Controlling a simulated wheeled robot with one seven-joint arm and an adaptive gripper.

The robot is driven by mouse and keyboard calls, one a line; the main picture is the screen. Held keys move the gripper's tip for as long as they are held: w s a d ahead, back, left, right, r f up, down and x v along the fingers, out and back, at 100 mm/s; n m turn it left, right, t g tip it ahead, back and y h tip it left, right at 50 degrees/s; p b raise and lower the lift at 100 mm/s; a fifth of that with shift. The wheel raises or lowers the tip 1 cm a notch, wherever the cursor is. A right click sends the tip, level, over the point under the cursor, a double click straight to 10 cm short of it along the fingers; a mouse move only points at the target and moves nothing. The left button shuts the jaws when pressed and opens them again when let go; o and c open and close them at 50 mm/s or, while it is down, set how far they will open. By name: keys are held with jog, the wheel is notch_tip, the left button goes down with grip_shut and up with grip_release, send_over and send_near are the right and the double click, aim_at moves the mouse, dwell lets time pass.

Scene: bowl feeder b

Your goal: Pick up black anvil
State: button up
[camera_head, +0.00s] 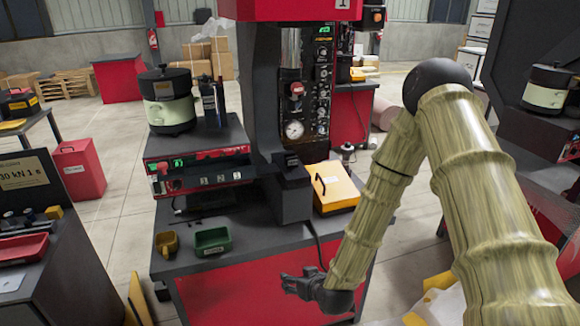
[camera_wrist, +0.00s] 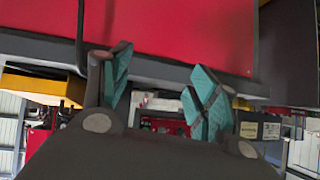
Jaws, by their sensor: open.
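My gripper (camera_head: 298,284) hangs in front of the red front panel of the press table (camera_head: 240,258), below the tabletop edge. In the wrist view my gripper (camera_wrist: 160,68) shows two teal-padded fingers spread apart with nothing between them. A black block (camera_head: 292,190) stands upright at the foot of the dark press column. I cannot tell whether it is the black anvil or a part of the press. My gripper is apart from it, lower and nearer to me. No other clear anvil shape shows in either view.
A green bin (camera_head: 212,241) and a small yellow cup (camera_head: 167,243) stand on the tabletop's left. A yellow box (camera_head: 334,187) lies right of the column. A black-and-red control unit (camera_head: 198,172) stands behind the bins. The tabletop edge lies above my gripper.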

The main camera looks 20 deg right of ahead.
jog(key=w+d+r+t, duration=0.3)
jog(key=w+r+t, duration=0.1)
jog(key=w+r, duration=0.7)
jog(key=t+h, duration=0.1)
jog(key=t, duration=0.3)
send_near(293, 159)
jog(key=w, duration=0.5)
jog(key=shift+a+p, duration=0.25)
jog(key=shift+p, duration=0.15)
jog(key=shift+w+r+p, duration=0.15)
jog(key=shift+w+p, duration=1.2)
jog(key=shift+w, duration=1.55)
jog(key=c, duration=1.3)
grip_shut()
